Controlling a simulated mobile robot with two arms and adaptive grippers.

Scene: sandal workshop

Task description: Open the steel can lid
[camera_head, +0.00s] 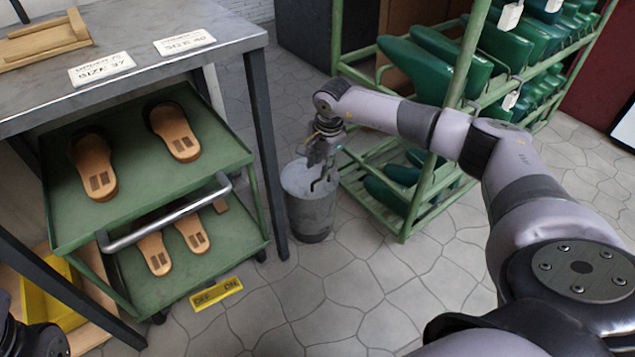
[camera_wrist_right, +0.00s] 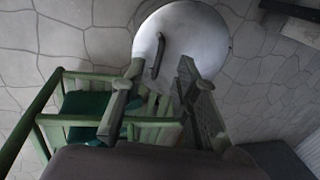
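The steel can (camera_head: 312,214) stands upright on the floor, between the cart and the green rack. Its round grey lid (camera_head: 296,180) is on top and also fills the upper middle of the right wrist view (camera_wrist_right: 205,35). The lid has a dark bar handle (camera_wrist_right: 157,56). My right gripper (camera_head: 321,168) points down over the lid. In the wrist view its two fingers (camera_wrist_right: 160,72) are apart, with the handle showing between their tips. I cannot tell whether they touch it. My left gripper is not in view; only a dark part of my left arm shows at the lower left.
A metal table (camera_head: 225,30) with a wooden tray and size cards stands at left. Beneath it is a green cart (camera_head: 135,205) with sandals. A yellow sign (camera_head: 216,293) lies in front.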

